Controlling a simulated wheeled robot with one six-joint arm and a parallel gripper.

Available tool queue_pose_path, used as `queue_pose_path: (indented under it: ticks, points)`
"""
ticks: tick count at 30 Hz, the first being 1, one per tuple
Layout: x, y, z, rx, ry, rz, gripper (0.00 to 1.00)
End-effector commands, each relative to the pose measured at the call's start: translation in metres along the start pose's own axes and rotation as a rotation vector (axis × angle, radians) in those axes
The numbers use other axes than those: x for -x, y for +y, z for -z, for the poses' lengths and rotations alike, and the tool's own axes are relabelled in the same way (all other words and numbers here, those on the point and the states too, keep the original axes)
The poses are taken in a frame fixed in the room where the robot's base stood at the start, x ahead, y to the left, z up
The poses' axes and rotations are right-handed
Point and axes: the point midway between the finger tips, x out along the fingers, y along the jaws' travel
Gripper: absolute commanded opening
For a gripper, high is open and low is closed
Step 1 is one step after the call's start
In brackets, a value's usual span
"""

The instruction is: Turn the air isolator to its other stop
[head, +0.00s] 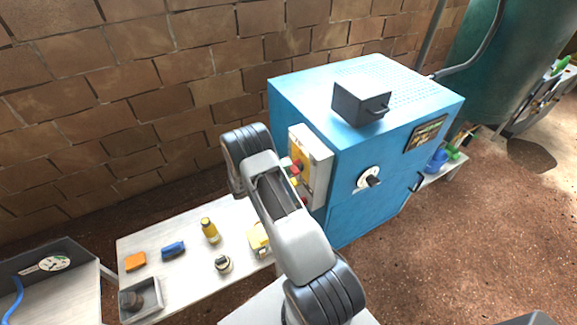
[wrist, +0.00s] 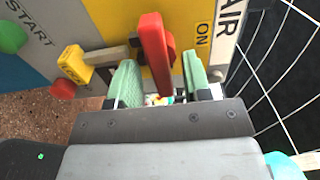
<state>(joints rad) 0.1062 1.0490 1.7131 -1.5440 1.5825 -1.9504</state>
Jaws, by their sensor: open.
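The air isolator's red handle (wrist: 152,50) stands out from a yellow plate (wrist: 198,12) marked ON, beside a white AIR label (wrist: 229,18). In the head view, its yellow plate (head: 304,178) is on the white box on the cabinet's side, partly hidden by my arm. My gripper (wrist: 160,70) is open, with one green-padded finger on each side of the handle. Gaps show between the handle and both pads, wider on the right. In the head view my gripper (head: 288,164) is at the box, its fingers barely visible.
A green START button (wrist: 11,37) is further left. The blue cabinet (head: 345,215) carries a black box (head: 358,101) and a rotary switch (head: 369,178). A bench (head: 190,230) holds small items.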

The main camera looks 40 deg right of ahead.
Motion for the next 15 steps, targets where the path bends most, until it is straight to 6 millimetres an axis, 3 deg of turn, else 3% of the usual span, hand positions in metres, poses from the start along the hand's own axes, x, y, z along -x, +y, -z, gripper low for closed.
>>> queue_pose_path:
  ticks: [6,15]
  points:
    - [-0.012,0.0001,0.0001,-0.001,0.0,-0.001,0.45]
    - [-0.0131,0.0004,0.0001,-0.001,0.0,-0.001,0.45]
